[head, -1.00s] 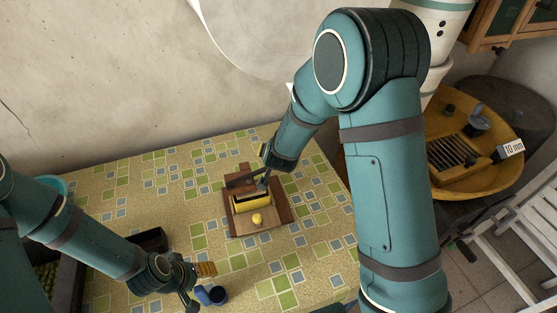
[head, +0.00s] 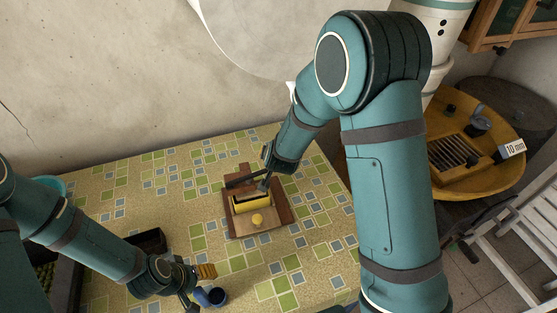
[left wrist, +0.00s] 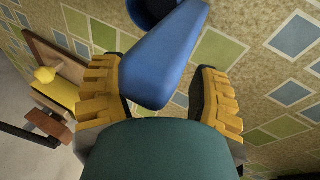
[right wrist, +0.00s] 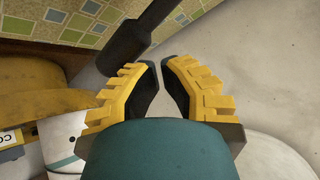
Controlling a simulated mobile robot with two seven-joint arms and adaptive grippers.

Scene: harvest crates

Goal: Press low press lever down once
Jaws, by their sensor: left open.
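The low press (head: 251,203) stands on a wooden board on the tiled table, with a yellow body and a small yellow knob in front. Its dark lever (head: 244,181) runs across above the body. My right gripper (head: 266,184) is at the lever's right side in the head view. In the right wrist view the dark lever end (right wrist: 124,48) lies just beyond my right fingertips (right wrist: 161,63), not between them; contact is unclear. Those fingertips are close together with a narrow gap. My left gripper (left wrist: 160,82) is open around a blue handle (left wrist: 165,60), away from the press.
A blue cup-shaped item (head: 216,296) is at the table's front beside my left gripper. A dark box (head: 150,241) lies behind my left wrist. A yellow basin (head: 510,120) is at the right. The table around the press is clear.

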